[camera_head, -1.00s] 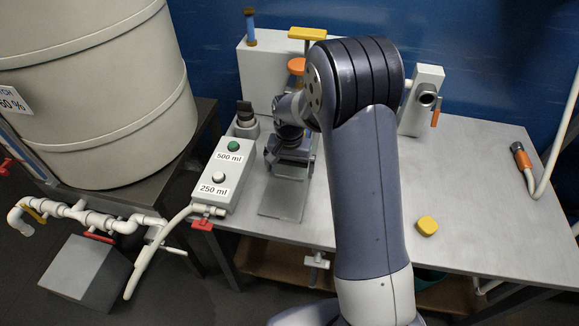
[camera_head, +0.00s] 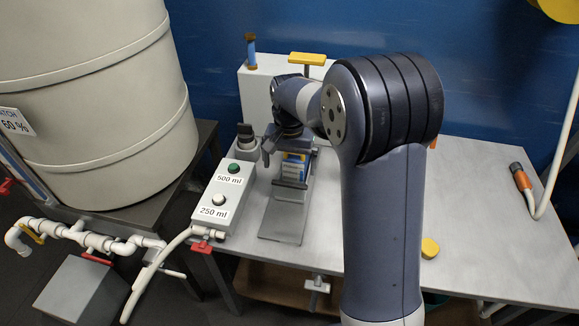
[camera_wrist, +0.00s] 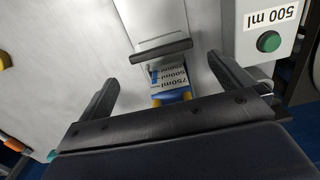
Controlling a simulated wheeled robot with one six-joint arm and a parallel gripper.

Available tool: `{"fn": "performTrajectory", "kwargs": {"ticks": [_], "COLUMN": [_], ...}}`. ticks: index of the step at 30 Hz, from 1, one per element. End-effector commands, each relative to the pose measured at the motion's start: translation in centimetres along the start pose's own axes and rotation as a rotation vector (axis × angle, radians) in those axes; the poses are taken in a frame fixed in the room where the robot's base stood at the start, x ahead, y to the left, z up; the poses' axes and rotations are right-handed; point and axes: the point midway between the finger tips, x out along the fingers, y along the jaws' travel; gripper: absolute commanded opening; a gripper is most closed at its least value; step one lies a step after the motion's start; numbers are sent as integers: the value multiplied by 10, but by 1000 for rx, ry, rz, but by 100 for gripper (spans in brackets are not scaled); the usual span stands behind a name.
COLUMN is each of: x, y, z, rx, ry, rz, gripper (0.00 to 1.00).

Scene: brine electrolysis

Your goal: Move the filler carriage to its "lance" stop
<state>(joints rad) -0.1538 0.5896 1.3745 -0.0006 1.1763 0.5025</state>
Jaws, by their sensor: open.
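A blue and yellow block with a white millilitre label (camera_head: 293,168) stands toward the back of a grey plate (camera_head: 283,220); I cannot tell for sure that it is the filler carriage. In the wrist view its label (camera_wrist: 171,76) reads 750 ml and 500 ml, with more text too small to read. A dark crossbar (camera_wrist: 161,51) lies across the plate just beyond the label. My gripper (camera_wrist: 166,73) is open, with one finger on each side of the block's label in the wrist view. Nothing is visibly held. No "lance" mark is readable.
A pale cabinet (camera_head: 256,95) with a yellow handle (camera_head: 307,59) stands behind. A yellow knob (camera_head: 430,248) and an orange-collared hose (camera_head: 521,179) are at right. The tabletop's right side is mostly clear.

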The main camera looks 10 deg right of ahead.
Motion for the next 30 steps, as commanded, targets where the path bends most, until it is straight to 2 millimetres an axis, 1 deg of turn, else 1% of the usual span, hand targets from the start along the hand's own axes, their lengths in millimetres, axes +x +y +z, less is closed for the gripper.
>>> {"fn": "performTrajectory", "kwargs": {"ticks": [4,7,8,11,14,15,17,18,20,21,23,24,26,27,30], "x": [0,1,2,8,16,19,23,24,27,28,30,31,32,33,35], "y": [0,0,-1,-2,-2,-2,-2,-2,-3,-4,-7,-9,-12,-15,-22], "z": [0,2,4,15,32,39,50,56,66,72,82,88,98,104,120], "rx": [0,-26,-50,-215,-504,-642,-858,-1003,-1219,-1364,-1584,-1730,-1948,-2090,-2408], "ry": [0,5,9,37,76,92,111,121,130,135,138,134,127,119,89], "rz": [0,8,15,69,165,211,286,336,412,465,548,605,695,758,910], "gripper": [99,91,89,80,72,69,64,61,56,53,48,44,39,36,28]}}
